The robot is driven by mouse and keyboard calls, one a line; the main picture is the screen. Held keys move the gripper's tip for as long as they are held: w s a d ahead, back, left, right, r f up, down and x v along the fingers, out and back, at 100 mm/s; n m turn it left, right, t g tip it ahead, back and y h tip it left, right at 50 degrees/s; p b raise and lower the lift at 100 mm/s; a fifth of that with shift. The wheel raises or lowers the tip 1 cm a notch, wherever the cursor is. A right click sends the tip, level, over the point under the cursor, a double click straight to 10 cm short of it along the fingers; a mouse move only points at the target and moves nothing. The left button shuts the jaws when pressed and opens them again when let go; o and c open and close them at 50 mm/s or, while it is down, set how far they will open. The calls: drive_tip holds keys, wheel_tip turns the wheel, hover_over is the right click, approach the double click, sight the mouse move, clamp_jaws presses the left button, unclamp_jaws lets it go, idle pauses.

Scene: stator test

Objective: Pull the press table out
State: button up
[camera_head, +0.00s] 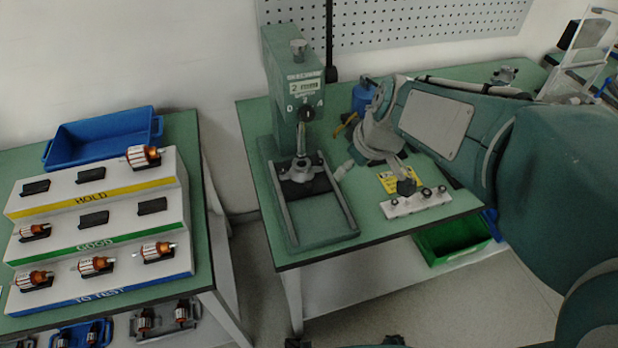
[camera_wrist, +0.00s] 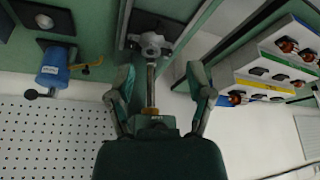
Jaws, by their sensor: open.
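The green press (camera_head: 290,75) stands on the left part of the middle bench. Its table, a dark block (camera_head: 303,188) with a metal piece on it, sits between two rails at the press base. My gripper (camera_head: 375,168) is to the right of the press, partly hidden by my own wrist. In the wrist view my gripper (camera_wrist: 162,82) is open, with one finger on each side of a metal rod (camera_wrist: 150,85). The rod runs to a grey hub (camera_wrist: 150,43) at a dark plate. I cannot tell whether either finger touches it.
A blue bottle (camera_head: 365,96) stands behind my wrist, below the pegboard (camera_head: 420,20). A white strip with knobs (camera_head: 415,203) lies to the right of the press. The stepped rack (camera_head: 95,230) and blue tray (camera_head: 105,137) are on the left bench. A green bin (camera_head: 452,240) sits below.

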sight(309, 184)
drive_tip(key=w+a+f+n, duration=0.1)
drive_tip(key=w+a+f, duration=0.1)
drive_tip(key=f, duration=0.4)
drive_tip(key=w+a+f+n, duration=0.1)
drive_tip(key=w+a+f, duration=0.2)
drive_tip(key=w+f, duration=0.2)
drive_tip(key=w+a+f+n+g+y, duration=0.1)
drive_tip(key=w+a+f+n, duration=0.1)
drive_tip(key=f, duration=0.5)
drive_tip(key=shift+w+a, duration=0.5)
drive_tip(key=shift+w, duration=0.15)
clamp_jaws()
